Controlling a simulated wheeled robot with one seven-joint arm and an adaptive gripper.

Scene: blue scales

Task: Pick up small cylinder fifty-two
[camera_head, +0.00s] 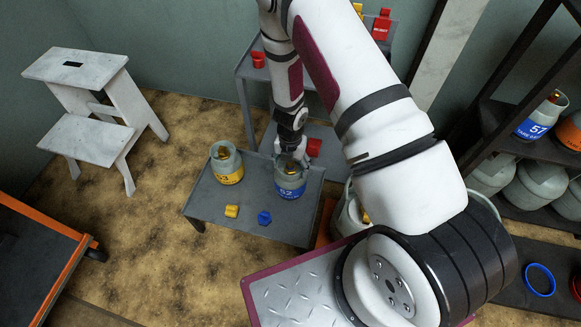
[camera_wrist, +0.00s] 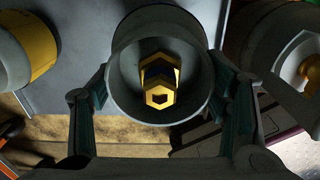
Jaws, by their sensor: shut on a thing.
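Small cylinder fifty-two (camera_head: 290,186), grey with a blue band marked 52, is upright at the right part of a low grey table (camera_head: 240,228). My gripper (camera_head: 291,160) comes down from above and is shut on the cylinder's top collar. In the wrist view, the round collar (camera_wrist: 120,98) with a brass valve (camera_wrist: 160,82) inside lies between the two fingers of my gripper (camera_wrist: 160,112). I cannot tell whether the cylinder's base touches the table.
A yellow-banded cylinder (camera_head: 227,168) stands left of it on the table. A yellow piece (camera_head: 232,211) and a blue piece (camera_head: 264,218) lie in front. A white step stool (camera_head: 88,138) stands left. Shelves with cylinders, one marked 51 (camera_head: 540,120), are at right.

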